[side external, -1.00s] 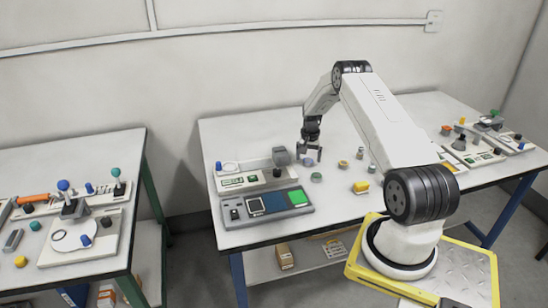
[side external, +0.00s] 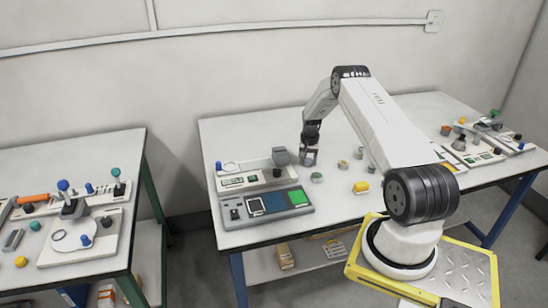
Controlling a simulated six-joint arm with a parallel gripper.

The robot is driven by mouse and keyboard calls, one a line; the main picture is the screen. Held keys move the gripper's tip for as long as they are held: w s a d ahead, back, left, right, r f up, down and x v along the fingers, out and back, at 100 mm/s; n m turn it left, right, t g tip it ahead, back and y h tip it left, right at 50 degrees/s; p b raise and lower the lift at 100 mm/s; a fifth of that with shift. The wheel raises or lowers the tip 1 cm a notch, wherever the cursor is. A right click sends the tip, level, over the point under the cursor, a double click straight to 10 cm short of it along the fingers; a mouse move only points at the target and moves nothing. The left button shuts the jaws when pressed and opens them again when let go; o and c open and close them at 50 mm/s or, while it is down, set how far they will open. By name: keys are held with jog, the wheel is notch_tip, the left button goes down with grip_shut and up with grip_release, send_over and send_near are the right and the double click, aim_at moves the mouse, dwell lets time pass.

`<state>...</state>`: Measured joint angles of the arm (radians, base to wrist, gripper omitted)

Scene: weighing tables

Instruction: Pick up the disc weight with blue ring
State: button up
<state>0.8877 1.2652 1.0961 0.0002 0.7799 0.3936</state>
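My gripper (side external: 309,160) points down at the table top, low over the spot where a small grey-blue disc weight stands. The disc weight (side external: 309,162) is mostly hidden between and behind the fingers, so its blue ring is not clear. The fingers are too small in view to tell whether they are apart or shut on it.
A small greenish weight (side external: 317,178) stands just in front of my gripper. Other small weights (side external: 343,165) and a yellow block (side external: 361,187) lie to the right. A white scale unit (side external: 225,187) and a grey panel (side external: 233,226) are at left.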

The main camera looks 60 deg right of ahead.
aim_at(309, 161)
grip_shut()
jog(key=shift+r, duration=0.2)
jog(key=shift+r, duration=1.45)
jog(key=shift+s+a+r, duration=0.15)
jog(key=shift+r, duration=0.1)
jog(key=s+a+r, duration=0.9)
jog(key=shift+s+r, duration=0.15)
jog(key=shift+s, duration=0.25)
jog(key=shift+a, duration=0.15)
